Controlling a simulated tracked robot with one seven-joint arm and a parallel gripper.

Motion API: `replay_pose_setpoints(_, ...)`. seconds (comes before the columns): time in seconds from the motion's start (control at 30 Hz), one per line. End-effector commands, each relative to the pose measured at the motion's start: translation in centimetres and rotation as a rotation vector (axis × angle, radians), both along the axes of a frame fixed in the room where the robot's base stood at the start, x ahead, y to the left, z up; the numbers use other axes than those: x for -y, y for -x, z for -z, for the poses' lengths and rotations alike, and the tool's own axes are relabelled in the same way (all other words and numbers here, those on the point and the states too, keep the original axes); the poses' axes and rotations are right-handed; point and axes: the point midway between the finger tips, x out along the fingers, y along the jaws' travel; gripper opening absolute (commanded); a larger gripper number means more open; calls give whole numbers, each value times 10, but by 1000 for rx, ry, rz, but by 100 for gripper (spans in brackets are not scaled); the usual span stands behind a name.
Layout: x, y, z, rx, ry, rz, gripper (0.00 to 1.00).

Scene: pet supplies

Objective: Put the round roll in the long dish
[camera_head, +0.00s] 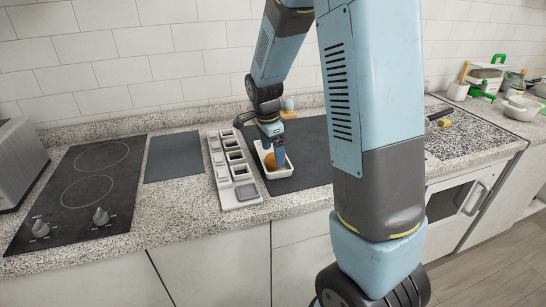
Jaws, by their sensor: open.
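A white long dish (283,173) stands on a dark mat on the counter, in the middle of the view. An orange-brown round roll (269,163) shows inside the dish's outline, at its left part, partly hidden by my gripper. My gripper (276,163) points down over the dish, with its blue fingers open and right at the roll. One finger covers part of the roll. Whether the fingers touch it I cannot tell.
A pale tray with several square compartments (248,191) stands close left of the dish. An orange item (289,115) and a small light-blue rounded object (289,104) are behind my arm. A cooktop (85,185) is at left. The dark mat (308,150) is bare right of the dish.

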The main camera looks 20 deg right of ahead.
Motion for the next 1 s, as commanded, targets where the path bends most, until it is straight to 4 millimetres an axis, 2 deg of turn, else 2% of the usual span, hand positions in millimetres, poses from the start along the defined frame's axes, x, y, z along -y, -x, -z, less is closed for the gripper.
replay_pose_setpoints(0.1, -3, -1, -25, 6, -1, -1, 95)
replay_pose_setpoints(0.33, -8, 0, -66, 4, 0, 0, 95)
replay_pose_setpoints(0.67, -10, 3, -93, 5, -4, -13, 95)
replay_pose_setpoints(0.83, -5, 24, -115, 33, -26, -133, 95)
replay_pose_setpoints(1.0, 2, 61, -145, 86, -42, -347, 95)
